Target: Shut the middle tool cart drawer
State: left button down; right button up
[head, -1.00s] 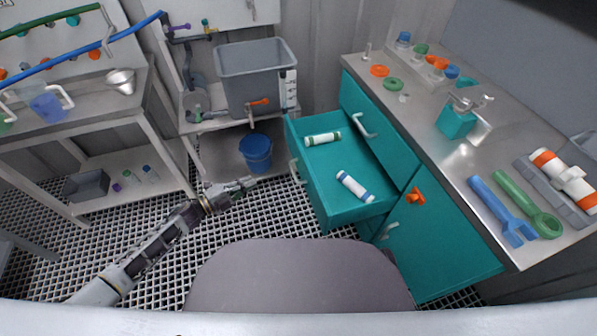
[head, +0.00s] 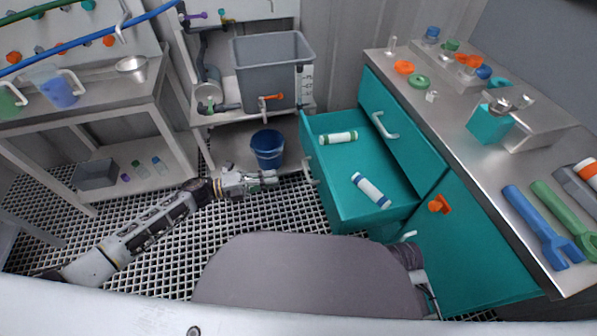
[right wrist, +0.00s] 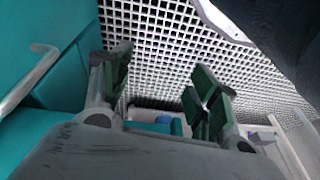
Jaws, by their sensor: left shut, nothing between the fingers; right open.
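The teal middle drawer (head: 345,202) of the tool cart stands pulled out in the head view, its handle (head: 309,170) on the front face towards the left. Inside lie a green-banded white cylinder (head: 338,138) and a blue-banded one (head: 371,190).
The closed upper drawer has a handle (head: 385,125). An orange knob (head: 440,204) is on the cart front. A blue bucket (head: 268,150) stands behind my left gripper, below a grey tub (head: 270,75). Wrenches (head: 543,228) lie on the cart top.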

pick_arm(q)
jog(key=b, duration=0.2)
send_near(321, 169)
jog(key=x, duration=0.5)
jog(key=shift+d+r, duration=0.25)
jog(key=shift+w+d, duration=0.15)
jog(key=shift+d, duration=0.65)
pick_arm(e)
jog(key=r, duration=0.3)
jog(key=shift+a+r+t, duration=0.2)
jog(key=shift+a+t, duration=0.05)
jog(key=shift+t, duration=0.05)
pick_arm(q)
jog(key=shift+w+d, duration=0.1)
jog(key=shift+d, duration=0.05)
pick_arm(e)
jog(key=shift+f, duration=0.1)
